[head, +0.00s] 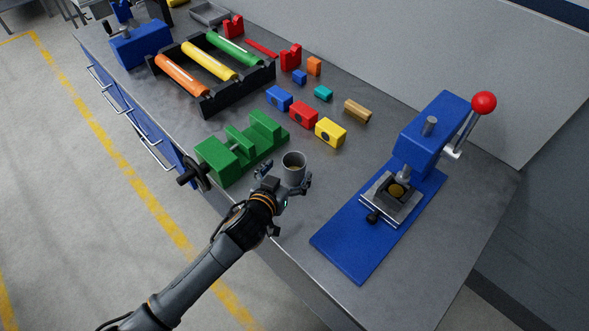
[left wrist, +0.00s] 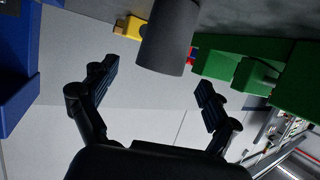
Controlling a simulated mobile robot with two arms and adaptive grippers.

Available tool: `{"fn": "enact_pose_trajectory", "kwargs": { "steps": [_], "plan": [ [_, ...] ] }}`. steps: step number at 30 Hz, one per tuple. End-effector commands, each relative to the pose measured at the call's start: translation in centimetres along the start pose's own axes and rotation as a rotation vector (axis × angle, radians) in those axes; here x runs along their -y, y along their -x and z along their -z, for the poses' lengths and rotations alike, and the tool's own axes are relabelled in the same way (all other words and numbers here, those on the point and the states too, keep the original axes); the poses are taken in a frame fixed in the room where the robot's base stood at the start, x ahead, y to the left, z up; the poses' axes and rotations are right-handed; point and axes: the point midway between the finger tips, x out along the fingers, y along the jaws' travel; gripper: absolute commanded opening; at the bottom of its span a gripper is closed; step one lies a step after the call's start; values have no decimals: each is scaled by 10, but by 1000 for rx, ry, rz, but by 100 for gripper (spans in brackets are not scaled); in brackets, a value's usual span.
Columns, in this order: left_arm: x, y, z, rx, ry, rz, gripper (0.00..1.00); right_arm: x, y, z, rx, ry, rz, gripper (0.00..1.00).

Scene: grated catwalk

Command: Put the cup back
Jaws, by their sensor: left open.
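A grey cup (head: 293,168) stands upright on the metal workbench (head: 290,230), near its front edge and right of the green vise. Its inside looks yellowish. My left gripper (head: 284,178) is open at the cup, with one finger on each side in the head view. In the left wrist view the cup (left wrist: 168,40) shows at the top, across the gap between the open fingers (left wrist: 157,80). I cannot tell whether a finger touches it. My right gripper is not in view.
A green vise (head: 240,148) stands close left of the cup. A blue press (head: 400,185) with a red-knobbed lever is to the right. Several coloured blocks (head: 303,114) lie behind, and a black rack (head: 212,75) holds coloured rollers. Bare bench lies between cup and press.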

Motion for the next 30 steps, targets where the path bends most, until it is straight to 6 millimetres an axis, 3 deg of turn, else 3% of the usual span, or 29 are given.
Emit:
{"fn": "enact_pose_trajectory", "kwargs": {
  "steps": [7,11,20,22,28,30],
  "plan": [
    [1,-30,9,-1,-2,1,88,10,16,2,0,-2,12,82],
    [1,-44,5,0,0,0,88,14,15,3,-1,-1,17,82],
    [0,-50,4,1,0,0,88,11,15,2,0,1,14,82],
    [0,-49,4,1,0,0,80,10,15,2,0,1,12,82],
    [1,-49,4,1,0,0,39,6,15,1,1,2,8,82],
    [1,-49,4,1,0,1,38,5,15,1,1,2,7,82]
  ]
}}
